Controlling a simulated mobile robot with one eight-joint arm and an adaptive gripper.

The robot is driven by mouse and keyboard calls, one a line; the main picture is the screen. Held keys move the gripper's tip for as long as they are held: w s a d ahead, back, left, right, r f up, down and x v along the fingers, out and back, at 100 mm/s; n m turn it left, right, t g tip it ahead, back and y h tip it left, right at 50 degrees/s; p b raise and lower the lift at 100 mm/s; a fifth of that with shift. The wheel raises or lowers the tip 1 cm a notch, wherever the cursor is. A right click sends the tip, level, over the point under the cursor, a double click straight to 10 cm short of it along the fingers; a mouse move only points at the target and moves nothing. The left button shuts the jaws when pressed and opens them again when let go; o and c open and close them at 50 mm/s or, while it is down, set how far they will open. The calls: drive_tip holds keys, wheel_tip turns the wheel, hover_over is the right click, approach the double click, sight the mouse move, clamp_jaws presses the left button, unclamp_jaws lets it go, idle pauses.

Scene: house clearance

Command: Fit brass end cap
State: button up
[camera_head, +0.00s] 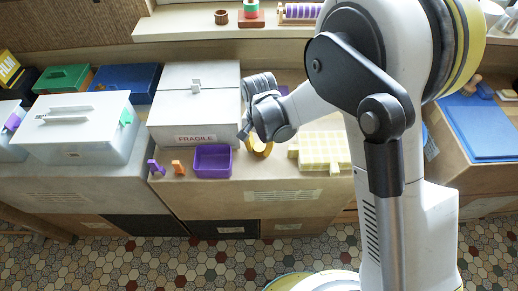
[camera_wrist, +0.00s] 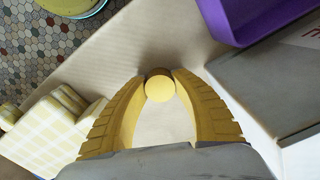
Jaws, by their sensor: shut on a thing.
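My gripper (camera_head: 258,146) hangs over the cardboard surface between the purple tray and the yellow checked cloth item. In the wrist view its two yellow fingers (camera_wrist: 159,82) are shut on a small round brass-coloured piece, which looks like the brass end cap (camera_wrist: 159,89). Its round face shows between the fingertips, with a darker brown edge behind it. In the head view the cap cannot be made out among the fingers. I cannot tell which part the cap fits.
The purple tray (camera_head: 212,160) stands left of my gripper, beside a white FRAGILE box (camera_head: 190,138). A purple piece (camera_head: 156,168) and an orange piece (camera_head: 178,167) stand near the front edge. The yellow checked item (camera_head: 320,151) lies right. A striped roll (camera_head: 300,12) sits on the sill.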

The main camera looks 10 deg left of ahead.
sight(259, 147)
drive_tip(key=shift+r+p, duration=1.75)
drive_tip(key=shift+r, duration=1.3)
drive_tip(key=o, duration=0.5)
drive_tip(key=shift+f, duration=0.1)
drive_tip(key=c, duration=0.5)
